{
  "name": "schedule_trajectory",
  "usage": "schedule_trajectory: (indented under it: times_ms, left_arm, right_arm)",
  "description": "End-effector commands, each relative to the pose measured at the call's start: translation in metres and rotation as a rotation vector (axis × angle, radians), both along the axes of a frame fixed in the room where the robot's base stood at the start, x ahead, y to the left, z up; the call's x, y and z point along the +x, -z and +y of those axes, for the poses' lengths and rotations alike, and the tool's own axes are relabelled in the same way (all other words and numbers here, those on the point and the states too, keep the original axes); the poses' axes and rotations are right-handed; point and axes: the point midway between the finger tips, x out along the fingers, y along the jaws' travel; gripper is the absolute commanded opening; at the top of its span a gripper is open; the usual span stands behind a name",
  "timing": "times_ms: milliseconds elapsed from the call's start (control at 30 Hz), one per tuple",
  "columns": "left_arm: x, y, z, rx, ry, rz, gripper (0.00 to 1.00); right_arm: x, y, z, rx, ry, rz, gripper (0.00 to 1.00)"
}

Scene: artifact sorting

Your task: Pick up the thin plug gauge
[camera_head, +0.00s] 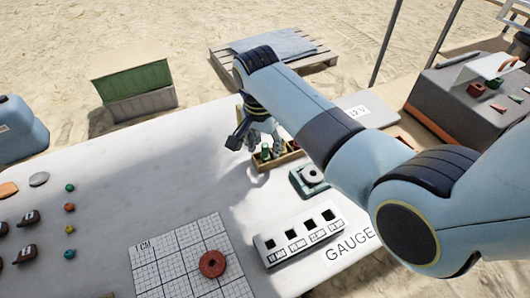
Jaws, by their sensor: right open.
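My right gripper (258,138) is over a small wooden tray (262,166) near the far edge of the white table. Its jaws are open, with the fingers pointing down towards the tray. A small green piece (265,152) stands in the tray by the fingers, with something reddish close by. These may be plug gauges, but they are too small and too covered to tell which is the thin one. My arm and gripper hide part of the tray. My left gripper is not in view.
A white block with square holes (300,235) stands by a GAUGE label (350,245). A teal fixture (310,179) sits right of the tray. A red ring (212,264) lies on a gridded sheet (160,262). Small parts lie at left; the table's middle is clear.

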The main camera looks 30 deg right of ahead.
Motion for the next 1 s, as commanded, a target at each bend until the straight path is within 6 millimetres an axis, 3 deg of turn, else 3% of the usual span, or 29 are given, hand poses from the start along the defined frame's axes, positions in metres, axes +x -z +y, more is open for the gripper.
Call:
schedule_trajectory:
  times_ms: [267, 633, 867, 1000]
  left_arm:
    - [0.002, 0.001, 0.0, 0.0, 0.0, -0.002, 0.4]
    - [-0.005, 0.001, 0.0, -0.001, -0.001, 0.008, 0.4]
    - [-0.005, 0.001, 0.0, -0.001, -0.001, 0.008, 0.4]
    - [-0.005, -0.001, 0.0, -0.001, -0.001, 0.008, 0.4]
  right_arm:
    - [0.0, 0.006, -0.001, 0.0, 0.0, 0.0, 0.44]
    - [0.0, 0.005, -0.001, 0.0, 0.0, 0.0, 0.0]
    - [0.0, 0.005, -0.001, 0.001, 0.0, -0.001, 0.0]
    - [0.001, -0.008, 0.0, 0.0, 0.0, -0.004, 0.0]
